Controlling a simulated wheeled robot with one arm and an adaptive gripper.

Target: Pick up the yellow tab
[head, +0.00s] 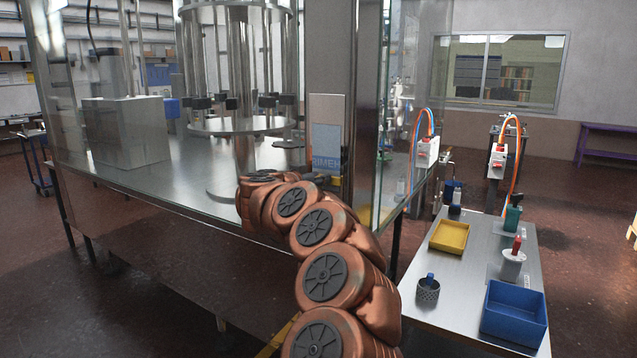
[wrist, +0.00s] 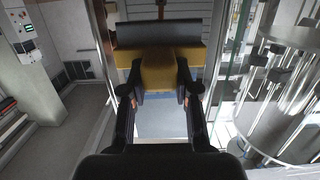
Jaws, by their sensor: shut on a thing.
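The yellow tab (wrist: 158,76) shows in the wrist view between the two dark fingers of my gripper (wrist: 160,92). The fingers touch it from both sides and are shut on it. It joins or lies against a wider yellow band under a dark grey bar (wrist: 158,35). I cannot tell whether the tab is attached to that bar. In the head view my copper-coloured arm reaches to the machine's front, and my gripper and the tab cannot be made out there.
The glass-walled filling machine (head: 226,125) has a steel deck and a thick metal pillar (head: 330,60) close to my arm. At right, a side table (head: 470,270) holds a yellow tray (head: 449,237), a blue bin (head: 514,312) and a perforated cup (head: 428,291). Open floor lies beyond.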

